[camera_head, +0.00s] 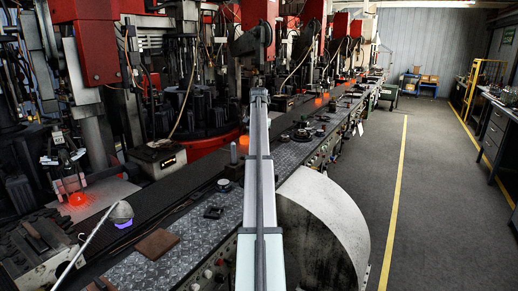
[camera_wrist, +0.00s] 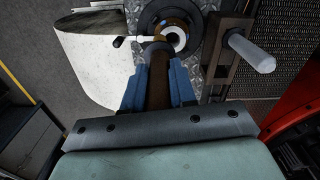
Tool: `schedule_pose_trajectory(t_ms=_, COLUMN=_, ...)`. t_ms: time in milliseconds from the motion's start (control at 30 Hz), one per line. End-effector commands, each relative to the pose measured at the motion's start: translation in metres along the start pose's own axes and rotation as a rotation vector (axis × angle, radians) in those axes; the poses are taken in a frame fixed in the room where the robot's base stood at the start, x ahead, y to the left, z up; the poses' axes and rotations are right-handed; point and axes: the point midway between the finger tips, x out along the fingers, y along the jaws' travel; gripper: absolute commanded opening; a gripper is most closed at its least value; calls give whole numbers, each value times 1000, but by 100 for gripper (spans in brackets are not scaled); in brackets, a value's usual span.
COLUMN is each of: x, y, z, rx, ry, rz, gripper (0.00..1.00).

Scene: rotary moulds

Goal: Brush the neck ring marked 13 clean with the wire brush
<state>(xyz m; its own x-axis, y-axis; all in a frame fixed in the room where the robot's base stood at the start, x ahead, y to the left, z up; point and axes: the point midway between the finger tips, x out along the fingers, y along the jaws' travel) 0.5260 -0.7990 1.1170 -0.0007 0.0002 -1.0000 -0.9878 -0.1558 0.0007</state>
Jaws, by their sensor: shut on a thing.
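My gripper (camera_wrist: 158,82), with two blue fingers, is shut on a brown handle (camera_wrist: 158,96) in the wrist view, which I take to be the wire brush's. The handle points away from my palm toward a dark round piece (camera_wrist: 151,17) with a brown inside and a pale ring (camera_wrist: 176,40) at its edge. The handle's far end meets or overlaps this round piece; I cannot tell whether bristles touch it. No number 13 is readable, so I cannot confirm which piece is the marked neck ring. In the head view my gripper is not made out.
A pale grip (camera_wrist: 250,54) on a brown bar lies right of the round piece. A large whitish drum (camera_head: 325,225) stands beside the tread-plate bench (camera_head: 185,225). A brown block (camera_head: 157,244) lies on the bench. Something glows orange (camera_head: 77,199) at left. The right aisle is clear.

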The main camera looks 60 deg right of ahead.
Motion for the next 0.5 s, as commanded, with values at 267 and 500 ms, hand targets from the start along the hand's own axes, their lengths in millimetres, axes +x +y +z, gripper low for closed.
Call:
schedule_pose_trajectory(t_ms=267, x=-27, y=0, z=0, rx=0, ry=1, rz=0, gripper=0)
schedule_pose_trajectory(t_ms=500, x=-45, y=0, z=0, rx=0, ry=1, rz=0, gripper=0)
